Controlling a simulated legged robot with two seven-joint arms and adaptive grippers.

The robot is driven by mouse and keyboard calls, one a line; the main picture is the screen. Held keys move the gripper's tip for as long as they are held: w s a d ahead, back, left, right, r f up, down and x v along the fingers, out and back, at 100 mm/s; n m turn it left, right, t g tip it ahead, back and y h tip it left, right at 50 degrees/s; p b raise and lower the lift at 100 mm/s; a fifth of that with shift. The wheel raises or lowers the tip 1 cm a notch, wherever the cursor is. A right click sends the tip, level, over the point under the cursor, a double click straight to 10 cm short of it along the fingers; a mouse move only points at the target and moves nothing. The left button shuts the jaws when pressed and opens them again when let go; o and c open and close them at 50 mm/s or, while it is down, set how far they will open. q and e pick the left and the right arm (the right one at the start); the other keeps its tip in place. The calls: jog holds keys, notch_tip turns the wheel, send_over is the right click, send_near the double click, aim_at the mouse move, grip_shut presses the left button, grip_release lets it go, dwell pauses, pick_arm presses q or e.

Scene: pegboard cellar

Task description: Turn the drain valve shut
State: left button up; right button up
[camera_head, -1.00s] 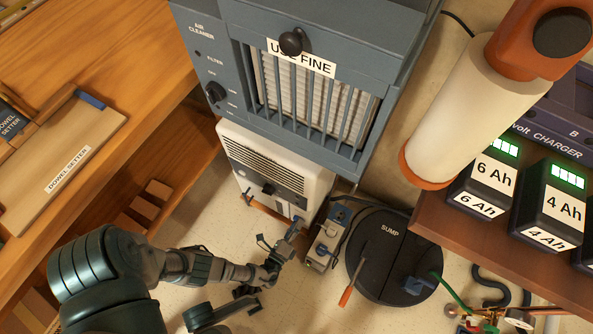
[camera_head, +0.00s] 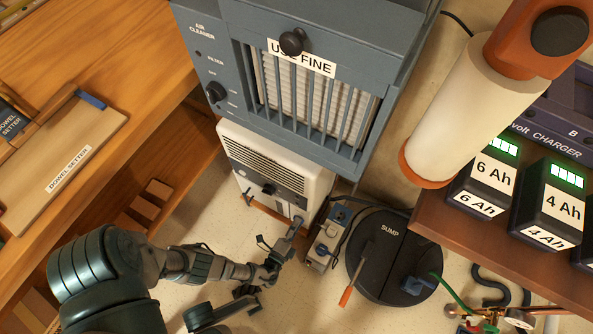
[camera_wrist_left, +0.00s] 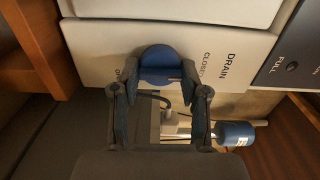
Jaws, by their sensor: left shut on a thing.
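The drain valve is a round blue knob (camera_wrist_left: 160,62) on the cream panel of a white slatted unit (camera_head: 275,165). In the left wrist view, the panel is marked DRAIN and CLOSED beside the knob. Another marking on the knob's other side is partly hidden by a finger. My left gripper (camera_wrist_left: 155,85) is shut on the knob, with one finger on each side. In the head view, my left gripper (camera_head: 280,237) is low at the unit's front, and the knob cannot be made out there. My right gripper is not in view.
A grey box with a blue plug (camera_head: 322,246) stands close right of the left gripper. Beyond it are a black SUMP lid (camera_head: 375,250) and an orange-handled tool (camera_head: 347,297). The air cleaner (camera_head: 213,60) sits above the unit. A wooden shelf (camera_head: 165,120) is at left.

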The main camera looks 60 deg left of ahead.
pick_arm(q)
jog(key=shift+s+a+f, duration=0.1)
jog(key=shift+a, duration=0.25)
jog(key=o, duration=1)
jog(key=shift+o, duration=0.6)
jog(key=shift+d, duration=0.1)
